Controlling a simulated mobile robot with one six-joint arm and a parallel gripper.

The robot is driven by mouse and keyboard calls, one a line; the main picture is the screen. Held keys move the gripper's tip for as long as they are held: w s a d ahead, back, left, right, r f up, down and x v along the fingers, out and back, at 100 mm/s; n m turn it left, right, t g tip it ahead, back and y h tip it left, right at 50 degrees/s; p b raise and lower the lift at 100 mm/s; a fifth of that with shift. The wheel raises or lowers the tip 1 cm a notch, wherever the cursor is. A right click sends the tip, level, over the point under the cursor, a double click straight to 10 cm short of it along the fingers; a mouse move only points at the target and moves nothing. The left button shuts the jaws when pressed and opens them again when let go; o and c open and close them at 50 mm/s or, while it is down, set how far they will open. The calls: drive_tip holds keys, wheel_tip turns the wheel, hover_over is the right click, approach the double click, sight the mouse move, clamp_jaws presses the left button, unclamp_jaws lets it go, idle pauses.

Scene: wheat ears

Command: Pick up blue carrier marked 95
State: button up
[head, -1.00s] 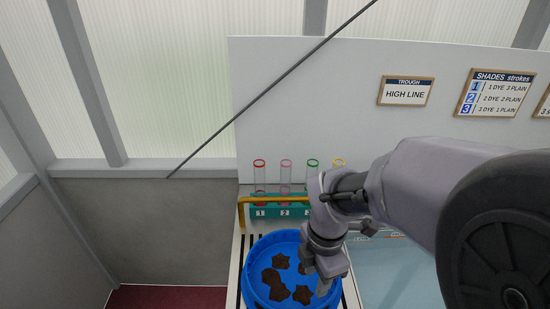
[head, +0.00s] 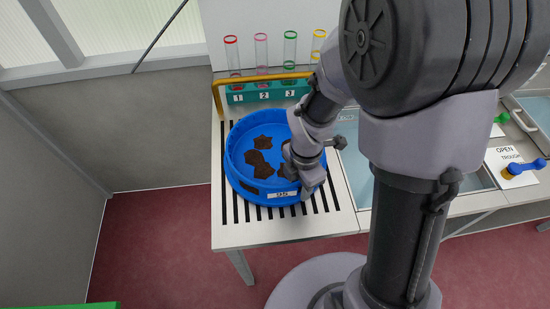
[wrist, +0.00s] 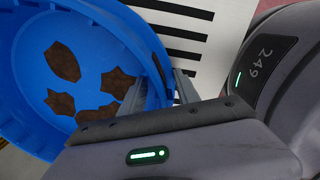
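The blue carrier, a round blue tub (head: 236,174), stands on the slatted left end of the bench, with several dark brown ragged pieces (head: 258,163) inside. A small white label (head: 284,194) is on its front; I cannot read a 95 on it. My gripper (wrist: 158,90) is at the tub's right side. In the wrist view, one finger is inside the tub wall (wrist: 146,60) and the other outside, with the wall between them. The fingers look apart and open. The head view hides the fingertips behind the wrist.
Behind the tub, a yellow rail (head: 262,78) runs over a teal rack (head: 265,94) numbered 1, 2, 3, holding several glass tubes with coloured rims. A water trough (head: 357,172) lies to the right. Slatted bench top (head: 240,225) is free in front of the tub.

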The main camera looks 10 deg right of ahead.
drive_tip(key=shift+r, duration=0.1)
drive_tip(key=shift+c, duration=0.2)
clamp_jaws()
idle(1.1)
